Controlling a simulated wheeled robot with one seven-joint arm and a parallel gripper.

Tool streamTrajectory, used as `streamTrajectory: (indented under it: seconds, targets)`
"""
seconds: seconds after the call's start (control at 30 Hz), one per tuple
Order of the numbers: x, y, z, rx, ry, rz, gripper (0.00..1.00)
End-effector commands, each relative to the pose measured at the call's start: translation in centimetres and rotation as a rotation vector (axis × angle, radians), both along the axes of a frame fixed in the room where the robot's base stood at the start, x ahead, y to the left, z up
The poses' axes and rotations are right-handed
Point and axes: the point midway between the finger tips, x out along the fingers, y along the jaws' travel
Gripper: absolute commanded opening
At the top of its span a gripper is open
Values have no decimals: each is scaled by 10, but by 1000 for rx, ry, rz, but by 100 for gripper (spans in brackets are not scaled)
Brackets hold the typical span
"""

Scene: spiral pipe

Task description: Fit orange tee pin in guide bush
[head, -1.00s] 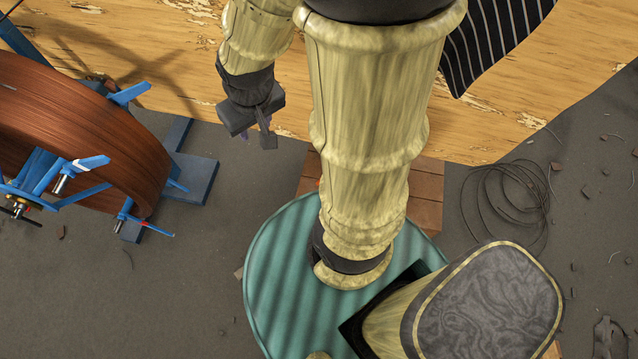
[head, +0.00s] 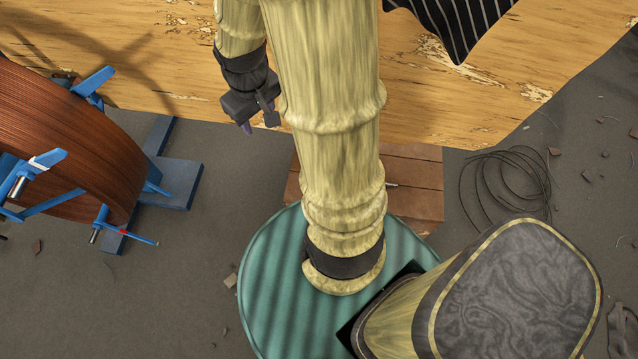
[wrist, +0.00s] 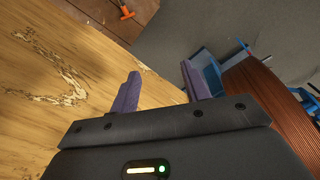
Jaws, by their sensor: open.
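The orange tee pin (wrist: 125,11) is small at the top of the wrist view, on the brown wooden crate (wrist: 98,18). In the head view my arm hides that part of the crate (head: 425,160). My gripper (wrist: 160,69) has two purple fingers spread apart with nothing between them. It is well short of the pin. In the head view my gripper (head: 259,121) hangs left of the crate, near the light wooden surface. I cannot make out the guide bush for sure in either view.
A large copper-brown coil (head: 70,140) on a blue stand (head: 178,185) stands left of my gripper; it also shows at right in the wrist view (wrist: 265,100). A small metal piece (head: 392,185) lies on the crate. Loose cable (head: 505,185) and debris lie on the grey floor.

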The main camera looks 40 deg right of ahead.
Motion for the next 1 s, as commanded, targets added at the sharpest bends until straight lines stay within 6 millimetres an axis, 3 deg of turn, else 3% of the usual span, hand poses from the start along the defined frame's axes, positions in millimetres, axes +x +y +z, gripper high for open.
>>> streamTrajectory:
  seconds: [0.03, 0.7, 0.83, 1.0]
  targets:
    - [3, -10, -31, -2, 13, 0, 47]
    - [17, -131, -244, 23, 126, 86, 47]
    - [15, -154, -279, 35, 133, 98, 47]
    - [13, -171, -300, 44, 134, 108, 47]
